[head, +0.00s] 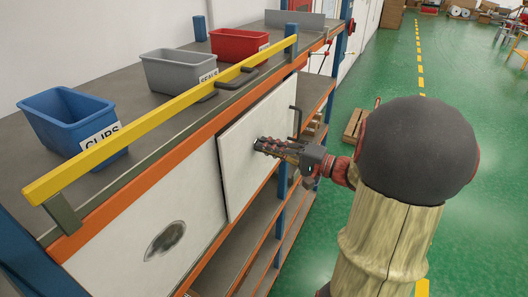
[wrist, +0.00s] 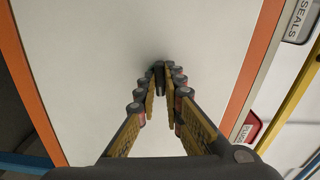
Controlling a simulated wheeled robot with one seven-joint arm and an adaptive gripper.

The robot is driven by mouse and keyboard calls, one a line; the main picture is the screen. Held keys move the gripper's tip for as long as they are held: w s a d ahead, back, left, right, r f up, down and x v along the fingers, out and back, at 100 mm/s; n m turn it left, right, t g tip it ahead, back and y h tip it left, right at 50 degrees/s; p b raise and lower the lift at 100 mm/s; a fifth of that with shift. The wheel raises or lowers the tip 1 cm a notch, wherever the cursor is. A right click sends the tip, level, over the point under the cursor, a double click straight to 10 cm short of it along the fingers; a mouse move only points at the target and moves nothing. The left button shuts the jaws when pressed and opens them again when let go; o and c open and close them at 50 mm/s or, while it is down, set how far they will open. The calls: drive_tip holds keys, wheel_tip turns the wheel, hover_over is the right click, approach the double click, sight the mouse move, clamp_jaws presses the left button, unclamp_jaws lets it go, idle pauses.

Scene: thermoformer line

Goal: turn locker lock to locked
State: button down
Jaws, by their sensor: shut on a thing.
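The locker's white door (head: 237,160) is below the orange-edged shelf in the head view. It fills most of the wrist view (wrist: 90,60). A black bar handle (head: 295,121) is on its right side. The lock is a small dark knob (wrist: 158,73) on the door, mostly hidden by my fingers. My gripper (head: 262,146) reaches the door from the right. In the wrist view its fingertips (wrist: 160,88) converge around the knob, shut on it. The knob's turned position cannot be made out.
A yellow rail (head: 165,118) runs along the shelf's front edge above the door. Blue (head: 75,120), grey (head: 184,76) and red (head: 238,45) bins stand on the shelf. Green floor (head: 400,70) is open at right.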

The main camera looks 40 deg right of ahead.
drive_tip(key=shift+f+n+b, duration=0.1)
drive_tip(key=shift+n+b, duration=0.6)
drive_tip(key=shift+b, duration=1.25)
drive_tip(key=shift+f+n+b, duration=0.15)
drive_tip(key=shift+n+b, duration=2.25)
drive_tip(key=shift+b, duration=4.75)
drive_tip(key=shift+n+b, duration=0.4)
drive_tip(key=shift+b, duration=0.6)
drive_tip(key=shift+n+b, duration=0.6)
drive_tip(key=shift+b, duration=1)
drive_tip(key=shift+n+b, duration=0.9)
drive_tip(key=shift+b, duration=1.3)
